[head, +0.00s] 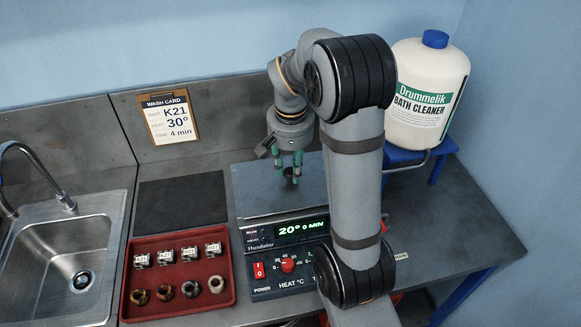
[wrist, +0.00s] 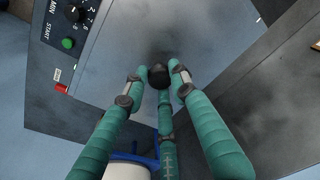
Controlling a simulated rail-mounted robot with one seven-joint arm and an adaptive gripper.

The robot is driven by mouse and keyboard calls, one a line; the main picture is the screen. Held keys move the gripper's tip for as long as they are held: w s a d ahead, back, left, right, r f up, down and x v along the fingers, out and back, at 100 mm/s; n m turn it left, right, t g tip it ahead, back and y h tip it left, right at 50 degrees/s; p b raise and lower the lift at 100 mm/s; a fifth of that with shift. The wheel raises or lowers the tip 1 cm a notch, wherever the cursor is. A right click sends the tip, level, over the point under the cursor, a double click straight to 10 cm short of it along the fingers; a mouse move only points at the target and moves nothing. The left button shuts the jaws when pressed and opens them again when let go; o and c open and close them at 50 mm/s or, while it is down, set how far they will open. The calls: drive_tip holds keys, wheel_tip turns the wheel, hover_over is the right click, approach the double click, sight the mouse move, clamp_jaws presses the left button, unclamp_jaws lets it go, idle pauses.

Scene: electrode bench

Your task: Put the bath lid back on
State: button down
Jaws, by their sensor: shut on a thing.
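The bath lid (head: 255,190) is a flat grey metal plate with a black knob; it also fills the middle of the wrist view (wrist: 205,35). My gripper (head: 289,160) points down over it with green fingers. In the wrist view the fingertips (wrist: 154,80) are shut around the black knob (wrist: 159,76). The lid lies over the top of the bath (head: 290,232), behind its control panel. My arm hides the lid's right part in the head view. I cannot tell whether the lid rests fully on the rim or is slightly raised.
A bare dark mat (head: 180,203) lies left of the bath. A red tray (head: 180,313) in front of it holds marked blocks and rings. A sink (head: 60,255) is at far left. A cleaner bottle (head: 430,95) stands on a blue stand at right. The display reads 20° 0 MIN.

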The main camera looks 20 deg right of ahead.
drive_tip(key=shift+f+b, duration=0.45)
drive_tip(key=shift+f, duration=0.05)
drive_tip(key=c, duration=1.3)
unclamp_jaws()
drive_tip(key=shift+c, duration=0.2)
drive_tip(key=shift+o, duration=0.4)
drive_tip(key=o, duration=0.4)
drive_tip(key=shift+r, duration=0.1)
drive_tip(key=shift+r+p, duration=2.95)
drive_tip(key=shift+r, duration=0.5)
drive_tip(key=shift+f, duration=0.15)
